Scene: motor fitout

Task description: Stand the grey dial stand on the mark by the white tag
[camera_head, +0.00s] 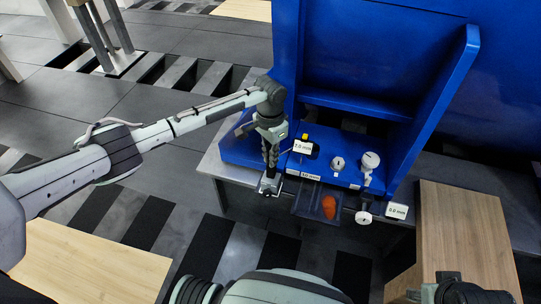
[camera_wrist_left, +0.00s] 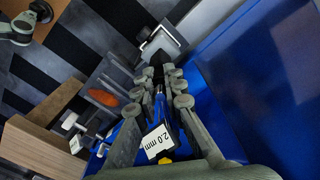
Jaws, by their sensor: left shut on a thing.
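My left gripper (camera_head: 269,176) points down at the left front edge of the blue fixture. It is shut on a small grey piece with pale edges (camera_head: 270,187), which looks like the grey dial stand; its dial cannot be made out. In the left wrist view the fingers (camera_wrist_left: 158,70) converge on it, and its pale-edged plate (camera_wrist_left: 166,43) shows beyond the tips. White tags are a black-lettered one (camera_head: 303,147) beside the gripper, also in the left wrist view (camera_wrist_left: 162,140), and another (camera_head: 397,211) at the right. I cannot make out the mark.
White round dials stand on the blue base (camera_head: 337,163) (camera_head: 371,160), and another at its front (camera_head: 363,217). A dark tray (camera_head: 306,200) holds an orange piece (camera_head: 328,207). The blue wall (camera_head: 440,100) rises behind and right. A wooden top (camera_head: 465,235) lies at the right.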

